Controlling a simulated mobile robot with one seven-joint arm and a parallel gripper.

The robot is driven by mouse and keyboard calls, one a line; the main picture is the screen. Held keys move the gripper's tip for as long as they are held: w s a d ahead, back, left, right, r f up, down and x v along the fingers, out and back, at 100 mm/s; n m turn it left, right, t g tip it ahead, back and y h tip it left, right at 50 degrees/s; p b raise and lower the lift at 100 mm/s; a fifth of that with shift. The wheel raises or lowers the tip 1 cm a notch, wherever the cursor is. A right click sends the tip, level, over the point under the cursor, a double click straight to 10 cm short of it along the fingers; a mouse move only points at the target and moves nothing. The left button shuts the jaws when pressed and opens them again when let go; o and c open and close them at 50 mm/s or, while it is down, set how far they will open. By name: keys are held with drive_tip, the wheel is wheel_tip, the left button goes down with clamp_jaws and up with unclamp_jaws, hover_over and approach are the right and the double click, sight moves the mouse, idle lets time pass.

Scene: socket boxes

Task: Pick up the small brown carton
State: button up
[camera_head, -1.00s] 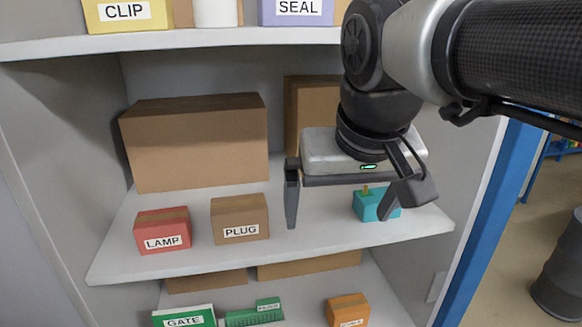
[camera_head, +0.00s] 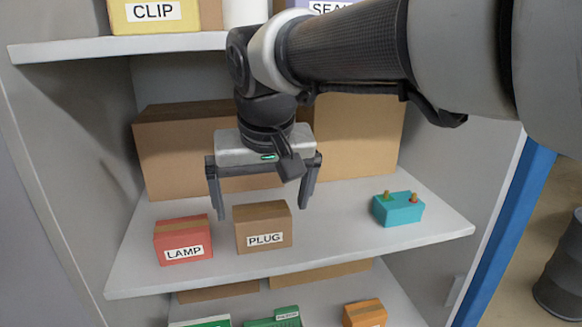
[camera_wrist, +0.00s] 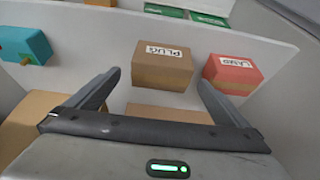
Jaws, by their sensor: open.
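The small brown carton labelled PLUG (camera_head: 264,228) stands upright on the middle shelf, just right of the red LAMP box. My gripper (camera_head: 262,212) is open and empty, its two fingers pointing down, above and slightly behind the carton in the head view. In the wrist view the carton (camera_wrist: 162,66) lies beyond the fingertips, between the lines of the two fingers, and my gripper (camera_wrist: 160,82) does not touch it.
The red LAMP box (camera_head: 183,240) stands close on the carton's left. A teal box with knobs (camera_head: 398,209) sits farther right, with free shelf between. Large brown boxes (camera_head: 358,135) stand behind. The upper shelf (camera_head: 80,48) is overhead.

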sight(261, 210)
drive_tip(key=shift+x, duration=1.85)
drive_tip(key=shift+w+a, duration=0.1)
drive_tip(key=c, duration=1.4)
drive_tip(key=shift+r, duration=0.15)
drive_tip(key=shift+c, duration=0.6)
